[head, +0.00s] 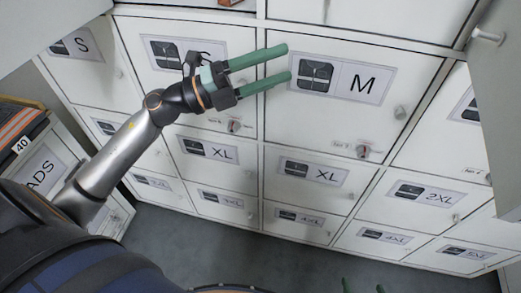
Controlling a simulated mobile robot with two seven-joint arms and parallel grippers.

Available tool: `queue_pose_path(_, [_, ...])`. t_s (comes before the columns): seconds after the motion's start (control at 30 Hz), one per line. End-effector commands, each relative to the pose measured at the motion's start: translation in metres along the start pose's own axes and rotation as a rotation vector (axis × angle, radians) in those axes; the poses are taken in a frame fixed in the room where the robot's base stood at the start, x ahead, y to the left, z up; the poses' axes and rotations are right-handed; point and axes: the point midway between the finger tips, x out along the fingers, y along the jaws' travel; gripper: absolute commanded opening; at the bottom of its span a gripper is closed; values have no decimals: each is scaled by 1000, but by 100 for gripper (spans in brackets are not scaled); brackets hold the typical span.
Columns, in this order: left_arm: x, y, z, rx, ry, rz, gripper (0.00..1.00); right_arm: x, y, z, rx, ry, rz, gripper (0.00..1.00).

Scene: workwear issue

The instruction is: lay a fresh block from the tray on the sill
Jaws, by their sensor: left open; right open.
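My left gripper (287,62) reaches in from the left, in front of the locker fronts. Its two green fingers are apart, with nothing between them, and point right towards the door marked M (363,85). I cannot tell whether the fingertips touch the door. My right gripper (363,287) shows only as two green fingertips at the bottom edge, apart from each other. What lies below them is out of frame. I see no block, tray or sill in this view.
White locker doors marked S, M, XL (326,174) and 2XL (440,196) fill the view, with small knobs and a key lock (363,151). A shelf of folded orange and dark items (18,127), tagged 40, stands at left. Grey floor (200,245) is clear below.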

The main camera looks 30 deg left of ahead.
Motion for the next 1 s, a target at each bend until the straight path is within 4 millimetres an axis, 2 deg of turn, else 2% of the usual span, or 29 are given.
queue_pose_path(0.03, [-6,26,1,-206,-114,-45,71,0,0,1,0,-2,1,96])
queue_pose_path(0.07, [-12,43,3,-326,-189,-65,71,0,0,1,0,-2,1,96])
queue_pose_path(0.17, [-40,118,-2,-724,-469,-67,71,0,1,2,0,-4,1,96])
queue_pose_path(0.2, [-55,154,-12,-883,-588,-40,71,0,1,2,0,-4,1,96])
queue_pose_path(0.27, [-77,204,-38,-1092,-744,19,71,0,1,3,0,-5,1,96])
queue_pose_path(0.3, [-90,232,-59,-1213,-834,66,71,0,1,3,0,-6,1,96])
queue_pose_path(0.37, [-109,268,-95,-1374,-948,141,71,0,1,4,0,-7,1,96])
queue_pose_path(0.4, [-119,286,-120,-1467,-1010,192,71,0,1,4,1,-8,1,96])
queue_pose_path(0.5, [-137,316,-175,-1647,-1121,303,71,-1,0,6,1,-11,1,96])
queue_pose_path(0.6, [-146,329,-212,-1757,-1182,380,71,-1,0,7,2,-13,1,96])
queue_pose_path(0.63, [-148,331,-218,-1778,-1192,394,71,-1,0,7,2,-13,1,96])
queue_pose_path(0.73, [-151,334,-231,-1813,-1210,421,71,-1,0,7,2,-13,1,96])
queue_pose_path(1.0, [-151,334,-231,-1813,-1210,421,71,-2,0,5,2,-10,1,96])
